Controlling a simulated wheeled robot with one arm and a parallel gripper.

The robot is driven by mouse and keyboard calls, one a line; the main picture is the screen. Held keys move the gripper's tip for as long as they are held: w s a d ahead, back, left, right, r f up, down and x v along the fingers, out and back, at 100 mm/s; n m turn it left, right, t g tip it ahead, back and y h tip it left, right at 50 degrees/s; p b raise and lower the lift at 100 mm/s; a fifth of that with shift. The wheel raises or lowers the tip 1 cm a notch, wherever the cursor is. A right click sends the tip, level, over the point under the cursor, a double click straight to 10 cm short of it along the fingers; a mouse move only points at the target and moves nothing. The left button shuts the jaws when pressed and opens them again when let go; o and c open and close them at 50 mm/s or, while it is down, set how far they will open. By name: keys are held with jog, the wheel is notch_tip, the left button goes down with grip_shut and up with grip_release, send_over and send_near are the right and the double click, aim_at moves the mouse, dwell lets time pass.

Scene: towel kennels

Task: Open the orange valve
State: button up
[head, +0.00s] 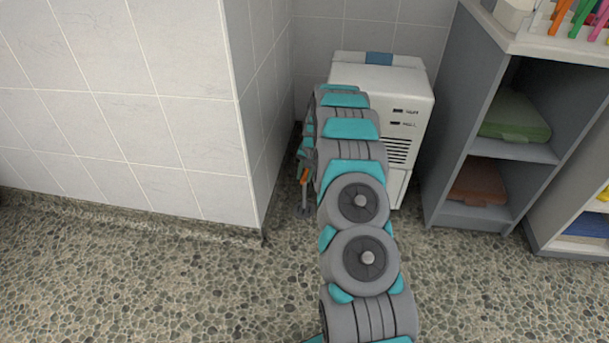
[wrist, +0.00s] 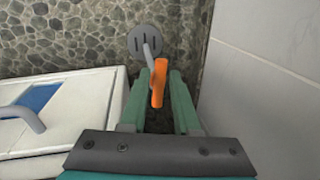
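The orange valve handle (wrist: 158,84) shows in the wrist view, on a thin grey pipe (wrist: 152,62) above a round slotted floor plate. My gripper (wrist: 160,78) is open, with its two teal fingers apart and the orange handle between their tips in the picture. A gap shows on the handle's sides, and I cannot tell whether a finger touches it. In the head view, a bit of the orange valve (head: 304,175) shows left of my arm, low in the corner.
A white appliance (head: 408,90) stands right of my arm; its top with a blue patch shows in the wrist view (wrist: 75,110). A tiled wall corner (head: 252,150) is close on the left. A grey shelf unit (head: 450,120) stands further right. Pebbled floor (head: 180,285) in front is clear.

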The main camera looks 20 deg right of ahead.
jog(key=shift+o, duration=1.3)
notch_tip(320, 180, up, 8)
jog(key=s+d, duration=0.1)
jog(key=shift+f+p, duration=0.2)
jog(key=shift+p, duration=0.15)
